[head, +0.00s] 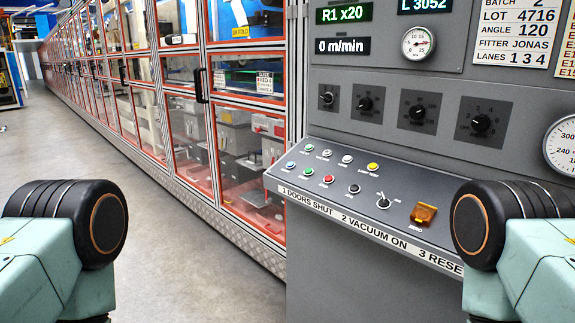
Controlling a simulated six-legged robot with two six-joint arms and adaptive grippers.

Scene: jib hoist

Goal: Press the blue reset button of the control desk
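The control desk (330,205) is grey with a sloped panel and stands right of centre. A small blue button (291,165) sits at the left end of the panel's front row. To its right in that row are a green button (307,172), a red button (328,179) and a black one (354,188). Small labels by the buttons are too small to read. My two arms show only as dark rounded joints with pale green links at the lower left and lower right. Neither gripper's fingers are in the picture, and nothing of mine touches the desk.
A toggle switch (383,200) and an amber covered switch (424,214) lie farther right. Dials and gauges fill the upright panel. A long glazed machine enclosure (190,110) runs along the left. Floor (120,160) there is clear.

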